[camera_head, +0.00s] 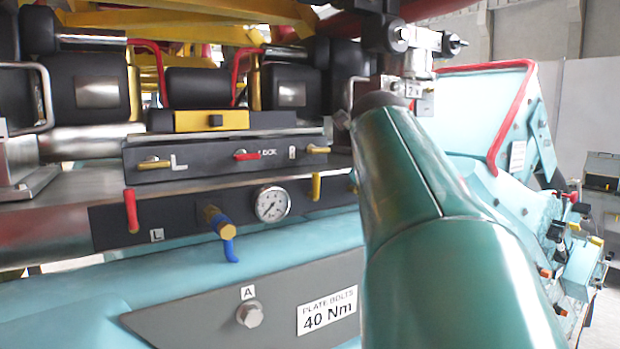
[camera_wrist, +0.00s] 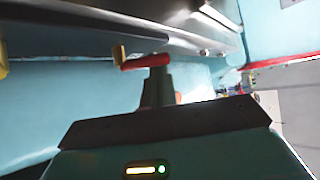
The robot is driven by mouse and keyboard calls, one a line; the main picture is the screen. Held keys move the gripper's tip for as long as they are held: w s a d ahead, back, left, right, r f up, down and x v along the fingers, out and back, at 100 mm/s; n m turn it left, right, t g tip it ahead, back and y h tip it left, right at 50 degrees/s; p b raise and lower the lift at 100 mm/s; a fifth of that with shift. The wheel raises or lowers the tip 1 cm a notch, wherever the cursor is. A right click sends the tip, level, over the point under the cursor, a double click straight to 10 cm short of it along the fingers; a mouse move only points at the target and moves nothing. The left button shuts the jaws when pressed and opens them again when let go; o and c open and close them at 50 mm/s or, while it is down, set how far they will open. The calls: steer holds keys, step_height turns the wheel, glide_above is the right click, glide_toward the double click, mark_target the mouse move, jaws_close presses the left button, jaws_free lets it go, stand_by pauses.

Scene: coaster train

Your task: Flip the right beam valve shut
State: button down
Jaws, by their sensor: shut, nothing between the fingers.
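In the wrist view a red valve handle (camera_wrist: 146,61), probably the right beam valve, lies across the picture with a brass stub (camera_wrist: 118,53) at its left end. My gripper (camera_wrist: 160,75) is shut and empty, its fingers right at the red handle; whether they touch it I cannot tell. In the head view my green arm hides my gripper and the right end of the valve panel (camera_head: 180,216). On that panel the left red handle (camera_head: 131,211), by the label L, hangs down. A yellow handle (camera_head: 316,187) also points down near the arm.
A blue-handled valve (camera_head: 223,235) and a gauge (camera_head: 272,204) sit mid-panel. Above is the dark lock panel (camera_head: 220,160) with small levers. A red tube rail (camera_head: 495,140) stands to the right. In the wrist view a metal rail (camera_wrist: 160,25) runs above the handle.

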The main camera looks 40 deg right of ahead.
steer(key=h, duration=0.1)
steer(key=a+n+h, duration=0.1)
steer(key=n+h, duration=0.1)
steer(key=shift+w+a+r+h, duration=0.2)
steer(key=shift+a+r+h, duration=0.05)
steer(key=shift+r+h, duration=0.05)
steer(key=shift+w+a+r, duration=0.1)
steer(key=shift+a+r, duration=0.05)
steer(key=shift+a, duration=0.35)
stand_by(0.3)
